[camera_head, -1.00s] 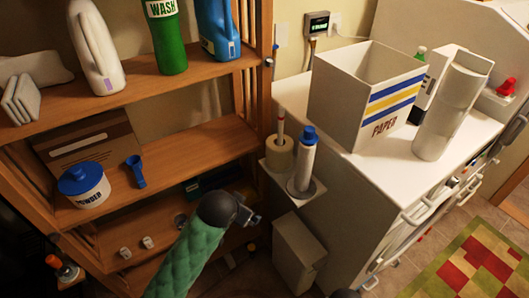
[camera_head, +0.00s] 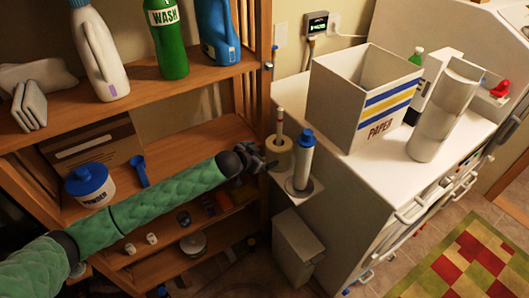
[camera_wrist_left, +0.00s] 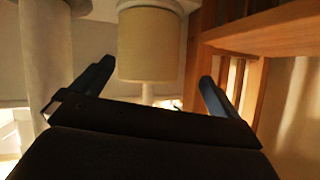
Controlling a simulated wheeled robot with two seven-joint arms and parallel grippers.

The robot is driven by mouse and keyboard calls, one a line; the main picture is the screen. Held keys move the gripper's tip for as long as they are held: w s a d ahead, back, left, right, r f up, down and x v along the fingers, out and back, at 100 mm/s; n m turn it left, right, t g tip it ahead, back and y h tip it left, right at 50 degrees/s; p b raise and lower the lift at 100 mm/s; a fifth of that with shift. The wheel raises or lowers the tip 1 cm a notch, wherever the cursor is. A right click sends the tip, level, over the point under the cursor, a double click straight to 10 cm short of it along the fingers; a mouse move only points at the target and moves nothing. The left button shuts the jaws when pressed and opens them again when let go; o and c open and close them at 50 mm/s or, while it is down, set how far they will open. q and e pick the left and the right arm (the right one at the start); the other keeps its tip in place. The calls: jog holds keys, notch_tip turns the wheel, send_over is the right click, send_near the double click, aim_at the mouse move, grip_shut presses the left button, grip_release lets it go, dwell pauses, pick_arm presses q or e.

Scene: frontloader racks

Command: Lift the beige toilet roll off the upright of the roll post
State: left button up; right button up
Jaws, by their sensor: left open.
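The beige toilet roll (camera_head: 279,153) sits around a white upright (camera_head: 280,121) on the roll post, left of a taller white roll with a blue top. My left gripper (camera_head: 268,164) is open and empty, just left of the roll in the head view. In the left wrist view its two dark fingers (camera_wrist_left: 153,85) are spread to either side, below and in front of the roll. My right gripper is not in view.
The tall white roll (camera_head: 303,165) with a blue top stands close right of the beige roll. A wooden shelf post (camera_head: 253,95) is close on the left. A white PAPER box (camera_head: 345,108) stands on the white counter. A white bin (camera_head: 299,250) is below.

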aim_at(277, 149)
pick_arm(q)
jog(key=shift+d+f+h, duration=0.15)
jog(key=shift+d+h, duration=0.1)
jog(key=shift+h, duration=0.25)
jog(key=shift+d+r+n+h, duration=0.2)
jog(key=shift+d+n+h, duration=0.2)
jog(key=shift+w+d, duration=0.15)
jog(key=shift+w, duration=0.05)
jog(key=p+x, duration=0.2)
jog(key=x, duration=0.4)
jog(key=shift+w+r, duration=0.1)
jog(key=shift+w+d+f+p, duration=0.3)
jog(key=shift+w+d+f, duration=0.05)
jog(key=shift+w, duration=0.1)
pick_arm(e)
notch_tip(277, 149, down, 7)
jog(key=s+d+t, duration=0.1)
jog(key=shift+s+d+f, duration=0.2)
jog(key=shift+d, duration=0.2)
pick_arm(q)
jog(key=shift+c, duration=0.2)
